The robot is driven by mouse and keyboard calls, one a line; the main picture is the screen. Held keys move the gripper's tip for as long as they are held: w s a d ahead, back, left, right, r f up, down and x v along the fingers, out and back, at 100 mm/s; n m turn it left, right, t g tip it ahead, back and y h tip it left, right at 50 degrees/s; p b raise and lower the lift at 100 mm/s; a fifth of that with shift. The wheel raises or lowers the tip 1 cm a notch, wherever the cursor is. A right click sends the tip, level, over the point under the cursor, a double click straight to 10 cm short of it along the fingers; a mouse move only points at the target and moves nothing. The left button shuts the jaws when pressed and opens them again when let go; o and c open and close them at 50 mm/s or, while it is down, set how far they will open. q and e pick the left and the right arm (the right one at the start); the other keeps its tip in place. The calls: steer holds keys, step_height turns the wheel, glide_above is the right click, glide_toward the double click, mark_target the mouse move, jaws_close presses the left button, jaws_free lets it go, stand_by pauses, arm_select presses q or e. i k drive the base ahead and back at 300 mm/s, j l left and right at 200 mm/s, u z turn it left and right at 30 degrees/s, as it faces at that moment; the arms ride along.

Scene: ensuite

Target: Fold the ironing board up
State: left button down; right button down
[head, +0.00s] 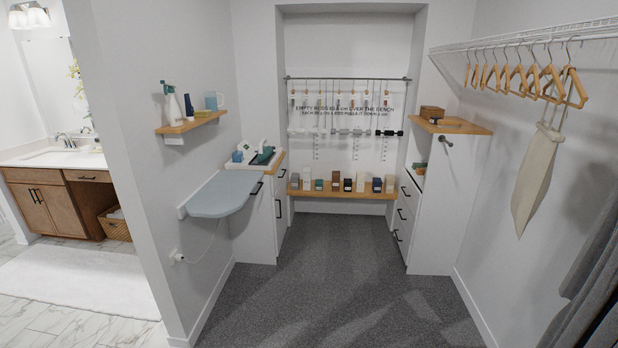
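The ironing board (222,194) is a pale grey-blue panel with a rounded free end. It is mounted on the left wall and sticks out level into the closet, in front of the white cabinet. A white strip (183,211) runs along its wall side. Nothing lies on its top. What holds it up from below is hidden. Neither of my grippers shows in the head view.
A tray with an iron-like item (262,156) sits on the cabinet behind the board. A cord hangs below from a wall outlet (177,256). A shelf (190,122) with bottles is above. The carpet (330,285) is clear. Wooden hangers (517,78) hang at right.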

mark_target(225, 194)
steer(key=i+u, duration=0.3)
steer(key=i, duration=0.55)
steer(key=i+l+u, duration=0.1)
steer(key=i+u, duration=0.2)
steer(key=i, duration=0.6)
